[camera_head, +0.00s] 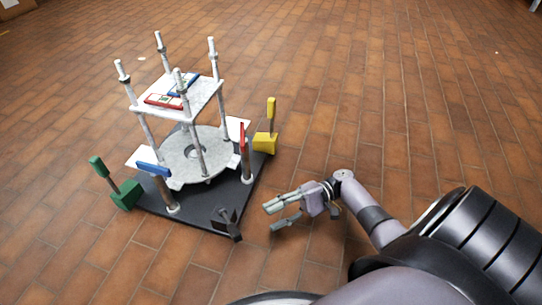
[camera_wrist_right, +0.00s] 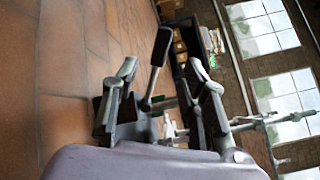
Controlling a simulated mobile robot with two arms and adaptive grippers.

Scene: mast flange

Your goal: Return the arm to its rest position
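My right arm (camera_head: 372,215) reaches in from the lower right in the head view. Its gripper (camera_head: 269,218) points left, over the floor just right of the black base plate (camera_head: 195,214). The two fingers are spread apart with nothing seen between them, so the gripper is open and empty. The right wrist view also shows the gripper (camera_wrist_right: 165,70) with its fingers apart. A black handle (camera_wrist_right: 158,52) shows beyond the fingers there. My left gripper is in neither view.
On the base plate stands a round grey flange (camera_head: 180,165) under a white platform (camera_head: 196,100) on tall posts. Green (camera_head: 126,194), yellow (camera_head: 265,142), blue (camera_head: 153,169), red (camera_head: 242,138) and black (camera_head: 226,222) levers surround it. The brick floor (camera_head: 400,100) to the right is clear.

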